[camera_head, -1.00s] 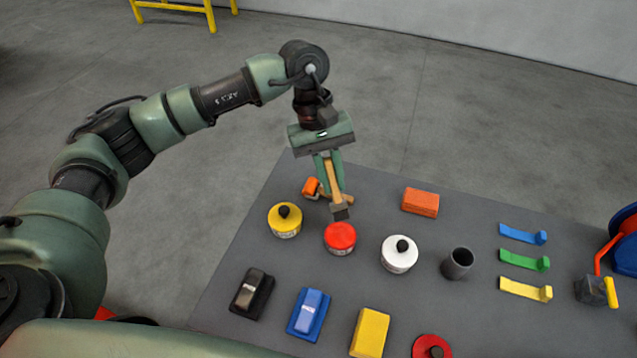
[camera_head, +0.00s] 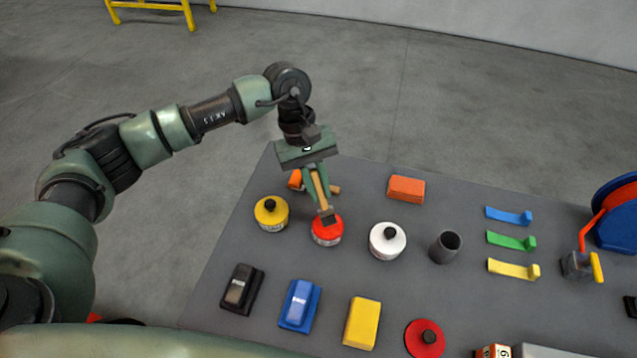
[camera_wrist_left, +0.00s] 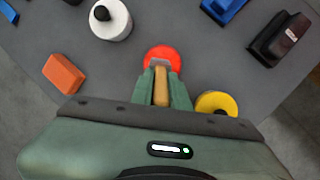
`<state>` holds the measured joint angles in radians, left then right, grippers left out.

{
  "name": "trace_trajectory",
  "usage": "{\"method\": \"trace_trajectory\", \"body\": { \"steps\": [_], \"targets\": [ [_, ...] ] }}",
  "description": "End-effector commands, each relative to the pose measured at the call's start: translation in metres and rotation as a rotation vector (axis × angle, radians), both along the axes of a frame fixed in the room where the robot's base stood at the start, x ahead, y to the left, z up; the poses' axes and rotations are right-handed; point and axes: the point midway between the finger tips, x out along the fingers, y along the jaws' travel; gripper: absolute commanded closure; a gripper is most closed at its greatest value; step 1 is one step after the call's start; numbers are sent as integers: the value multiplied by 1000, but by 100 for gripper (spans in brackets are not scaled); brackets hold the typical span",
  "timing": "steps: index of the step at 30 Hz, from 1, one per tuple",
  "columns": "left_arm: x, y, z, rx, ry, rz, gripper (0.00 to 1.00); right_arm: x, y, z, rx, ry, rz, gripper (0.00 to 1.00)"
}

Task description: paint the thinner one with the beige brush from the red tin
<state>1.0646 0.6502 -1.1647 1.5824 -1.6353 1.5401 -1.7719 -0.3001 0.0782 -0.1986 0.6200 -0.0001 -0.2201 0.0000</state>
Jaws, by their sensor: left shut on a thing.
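My left gripper (camera_head: 316,186) is shut on the brush with a beige handle (camera_head: 321,194) and a dark grey head, which points down. The red tin (camera_head: 327,234) is open, with red paint showing. The brush head overlaps the tin's far rim in the head view; I cannot tell whether it touches the paint. The left wrist view shows the handle (camera_wrist_left: 161,88) between the fingers and the head in front of the red tin (camera_wrist_left: 163,52). I can make out no nosecone in these frames. My right gripper is not in view.
A yellow tin (camera_head: 271,214) stands left of the red one, a white tin (camera_head: 387,241) right. A red lid (camera_head: 425,340) lies near the front. A dark cup (camera_head: 446,247), coloured blocks and hooks stand on the grey table (camera_head: 390,295). An orange-ended tool lies behind my gripper.

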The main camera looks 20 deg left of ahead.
Motion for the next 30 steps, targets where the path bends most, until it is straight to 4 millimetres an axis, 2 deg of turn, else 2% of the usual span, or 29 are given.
{"method": "trace_trajectory", "body": {
  "steps": [10,30],
  "targets": [
    [0,0,0,0,0,0,100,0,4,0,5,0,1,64],
    [0,0,-5,0,0,0,100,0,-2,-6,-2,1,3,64]
  ]
}}
